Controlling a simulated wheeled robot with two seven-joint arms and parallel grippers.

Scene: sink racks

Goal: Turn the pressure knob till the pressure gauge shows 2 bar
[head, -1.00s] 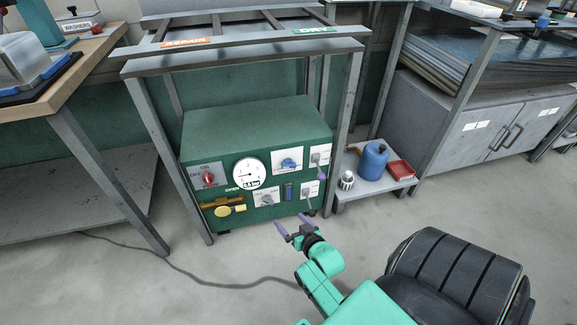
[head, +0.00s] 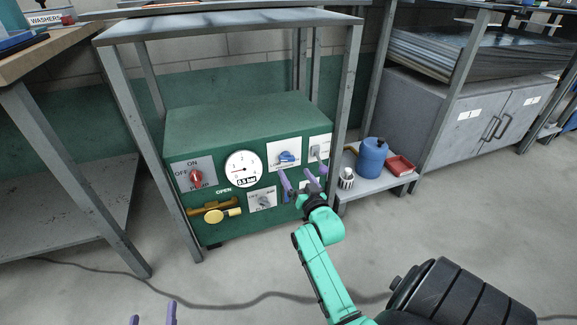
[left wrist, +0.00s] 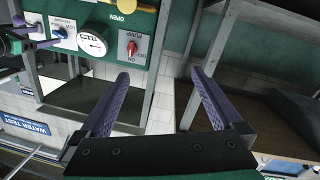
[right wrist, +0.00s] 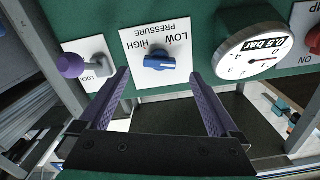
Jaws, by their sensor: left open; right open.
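The blue pressure knob (head: 287,157) sits on a white plate on the green panel. In the right wrist view the knob (right wrist: 160,62), marked PRESSURE, LOW and HIGH, appears upside down, beyond and between the open fingers. My right gripper (head: 298,180) is open, empty and just in front of the panel, apart from the knob. The round pressure gauge (head: 243,168) reads 0.5 bar; its display is also legible in the right wrist view (right wrist: 254,50). My left gripper (head: 152,314) is open and empty at the bottom edge of the head view, away from the panel.
Near the knob are a lock plate with a purple-tipped lever (right wrist: 71,65), a red pump switch (head: 196,179) and a yellow-handled valve (head: 216,213). Table legs (head: 345,110) flank the green box. A blue jug (head: 371,158) stands on the low shelf at right.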

